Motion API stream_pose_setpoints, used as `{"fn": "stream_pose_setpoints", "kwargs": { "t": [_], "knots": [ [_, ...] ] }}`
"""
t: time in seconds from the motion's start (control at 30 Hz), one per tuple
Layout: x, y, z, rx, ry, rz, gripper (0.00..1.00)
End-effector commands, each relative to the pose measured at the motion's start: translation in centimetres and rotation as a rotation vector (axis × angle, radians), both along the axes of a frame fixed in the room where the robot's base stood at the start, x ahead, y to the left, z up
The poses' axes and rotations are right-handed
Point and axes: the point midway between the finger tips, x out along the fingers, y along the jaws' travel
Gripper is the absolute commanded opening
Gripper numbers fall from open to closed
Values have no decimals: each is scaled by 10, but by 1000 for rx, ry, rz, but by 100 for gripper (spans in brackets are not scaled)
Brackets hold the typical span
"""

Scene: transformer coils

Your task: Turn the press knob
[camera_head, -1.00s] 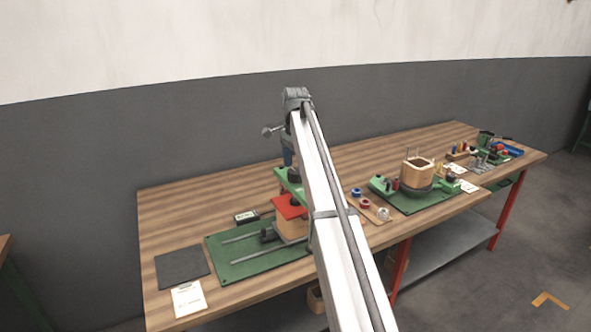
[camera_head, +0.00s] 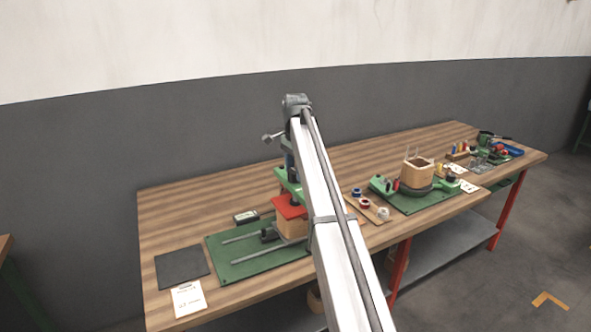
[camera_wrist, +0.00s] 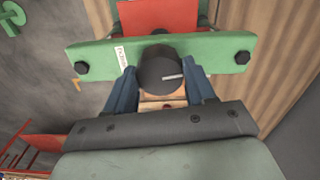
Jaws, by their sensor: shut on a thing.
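The press knob (camera_wrist: 160,70) is a dark round knob with a pale pointer line, on the green top crossbar (camera_wrist: 220,56) of the press, seen in the wrist view. The pointer line points to the right. My gripper (camera_wrist: 162,82) has its two blue fingers on either side of the knob and is shut on it. In the head view the green crossbar (camera_head: 288,181) sits above a red plate (camera_head: 290,207) and a wooden block. There my arm hides the right part of the press, and the knob itself cannot be made out.
The press stands on a green mat (camera_head: 225,262) with two rails. A dark pad (camera_head: 182,266) and a white sheet (camera_head: 189,298) lie to the left. To the right are a board with spools (camera_head: 372,208) and a wooden coil block (camera_head: 418,170). Bare wood lies behind.

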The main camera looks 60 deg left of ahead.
Motion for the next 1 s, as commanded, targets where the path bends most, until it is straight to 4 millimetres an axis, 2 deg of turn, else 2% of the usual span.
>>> {"fn": "stream_pose_setpoints", "kwargs": {
  "t": [0.03, 0.17, 0.67, 0.7, 0.93, 1.0],
  "knots": [
    [0, 0, 0, 0, 0, 0, 35],
    [0, 0, 0, 0, 0, 0, 24],
    [0, 0, 0, 0, 0, -63, 24],
    [0, 0, 0, 0, 0, -63, 58],
    [0, 0, 0, 0, 0, -62, 80],
    [0, 0, 0, 0, 0, -62, 80]
  ]
}}
